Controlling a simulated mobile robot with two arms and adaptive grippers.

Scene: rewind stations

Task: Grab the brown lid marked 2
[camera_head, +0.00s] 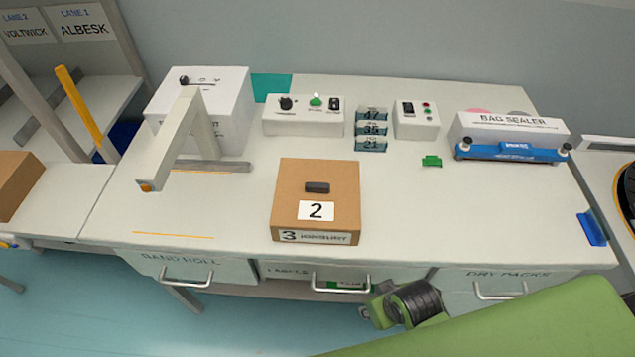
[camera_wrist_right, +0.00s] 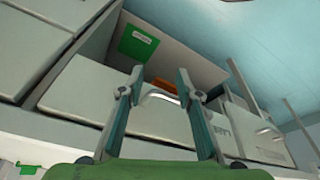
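The brown lid (camera_head: 340,185) sits on top of a brown box on the table's middle front. It has a dark knob and a white label reading 2. The box's front (camera_head: 265,237) has a label starting with 3; the word after it is hard to read. My right gripper (camera_wrist_right: 160,80) is open and empty in the right wrist view, with its fingers apart before a drawer front. In the head view my right arm is low, in front of the table and below the lid, well apart from it. My left gripper is not in view.
A white machine with an angled arm (camera_head: 185,130) stands left of the lid. Control boxes (camera_head: 303,115), numbered teal cards (camera_head: 371,130) and a bag sealer (camera_head: 512,135) line the back. Drawer handles (camera_head: 340,283) stick out in front.

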